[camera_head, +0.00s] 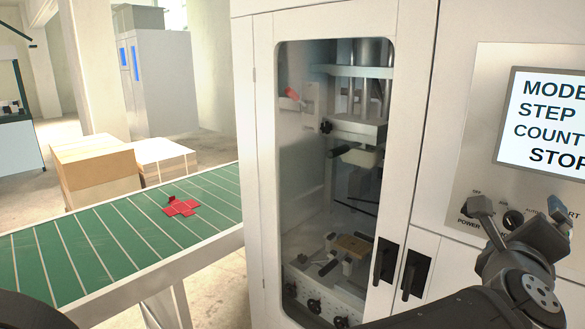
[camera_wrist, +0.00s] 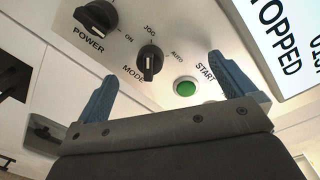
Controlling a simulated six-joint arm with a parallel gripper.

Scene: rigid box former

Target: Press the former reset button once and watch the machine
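The box former (camera_head: 413,130) is a white machine with a windowed door and a control panel (camera_head: 500,80) at right. My gripper (camera_head: 519,206) is in front of the panel's lower part, its two fingers spread with nothing between them. In the wrist view my gripper (camera_wrist: 162,68) also shows open, both fingers pointing at the panel. A green button (camera_wrist: 186,87) marked START sits between the fingers, nearer the right one. The black POWER knob (camera_wrist: 97,17) and MODE knob (camera_wrist: 148,63) are to its left. I see no button labelled reset; the gripper hides part of the panel.
The panel display (camera_head: 548,120) shows MODE, STEP, COUNT and a cut-off STOP line. Black door handles (camera_head: 384,262) stick out left of my gripper. A green conveyor (camera_head: 100,245) carries a flat red carton blank (camera_head: 181,208). Cardboard stacks (camera_head: 95,168) stand behind it.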

